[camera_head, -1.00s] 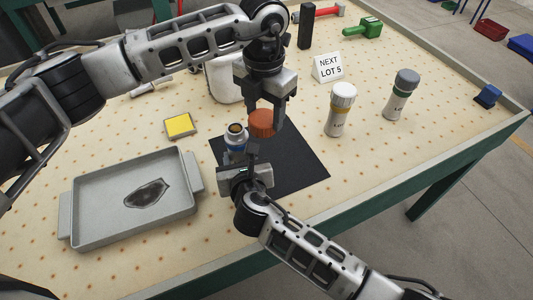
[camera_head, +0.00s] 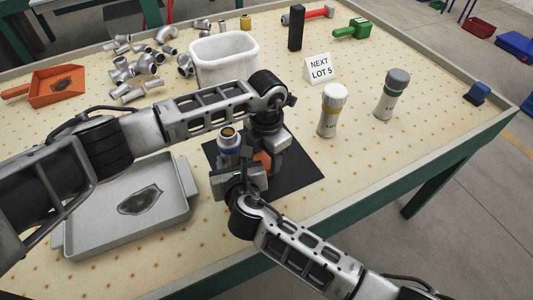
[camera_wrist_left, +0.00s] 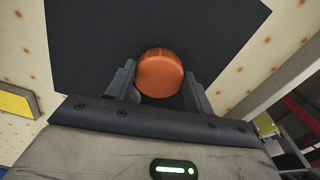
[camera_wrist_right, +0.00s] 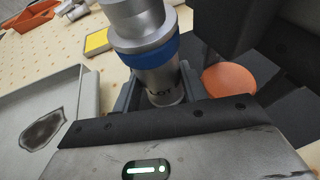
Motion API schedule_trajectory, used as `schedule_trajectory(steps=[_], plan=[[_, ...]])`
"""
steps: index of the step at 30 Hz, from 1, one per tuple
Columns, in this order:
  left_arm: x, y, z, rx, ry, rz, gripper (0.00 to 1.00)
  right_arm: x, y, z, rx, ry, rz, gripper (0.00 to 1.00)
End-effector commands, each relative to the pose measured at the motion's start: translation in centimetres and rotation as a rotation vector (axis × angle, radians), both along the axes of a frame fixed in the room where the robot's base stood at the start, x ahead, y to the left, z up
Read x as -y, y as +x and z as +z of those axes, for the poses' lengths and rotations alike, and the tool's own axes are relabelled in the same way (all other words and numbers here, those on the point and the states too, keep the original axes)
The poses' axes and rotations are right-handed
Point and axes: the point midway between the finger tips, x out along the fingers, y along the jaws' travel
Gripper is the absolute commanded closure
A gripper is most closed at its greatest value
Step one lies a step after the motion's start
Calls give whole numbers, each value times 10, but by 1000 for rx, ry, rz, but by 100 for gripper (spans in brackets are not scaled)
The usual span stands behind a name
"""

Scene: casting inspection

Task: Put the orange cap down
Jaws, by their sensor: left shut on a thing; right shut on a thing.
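The orange cap (camera_wrist_left: 160,73) is between the fingers of my left gripper (camera_wrist_left: 158,85), which is shut on it low over the black mat (camera_wrist_left: 225,25). In the head view the cap (camera_head: 263,160) is partly hidden by my left gripper (camera_head: 272,155). My right gripper (camera_wrist_right: 160,90) is shut on a grey bottle with a blue band (camera_wrist_right: 152,55), held upright with its top uncapped. In the head view the bottle (camera_head: 229,145) stands over the mat's left part, just left of the cap. Whether the cap touches the mat cannot be told.
A grey tray (camera_head: 80,240) with a dark stain lies at the left. A white-capped bottle (camera_head: 332,112) and a grey-capped bottle (camera_head: 392,95) stand to the right. A white bin (camera_head: 224,58) and several pipe fittings are behind. The mat's right part (camera_head: 300,170) is clear.

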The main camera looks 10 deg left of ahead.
Motion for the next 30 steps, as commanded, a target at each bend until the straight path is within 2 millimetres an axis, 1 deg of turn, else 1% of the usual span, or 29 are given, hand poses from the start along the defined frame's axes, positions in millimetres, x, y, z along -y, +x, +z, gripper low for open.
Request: schedule_trajectory(steps=[1,6,10,11,12,13,23,26,29,30], plan=[[0,0,-1,1,-1,0,75,2,-4,-9,-16,-9,-1,98],[0,0,-1,1,-1,0,75,2,-4,-9,-16,-9,-1,98],[0,0,-4,1,-1,1,75,2,-4,-9,-16,-9,-1,98],[0,0,-4,1,-1,1,45,2,-4,-9,-16,-9,-1,98],[0,0,-4,1,-1,1,33,2,-4,-9,-16,-9,-1,98],[0,0,-4,1,-1,1,26,2,-4,-9,-16,-9,-1,98],[0,0,-1,1,-1,0,26,2,-4,-9,-16,-9,-1,98],[0,1,9,5,-2,-1,26,2,-4,-9,-16,-9,-1,98],[0,1,26,5,-2,-1,26,2,-4,-9,-16,-9,-1,98],[0,2,35,7,-3,-1,26,2,-4,-9,-16,-9,-1,98]])
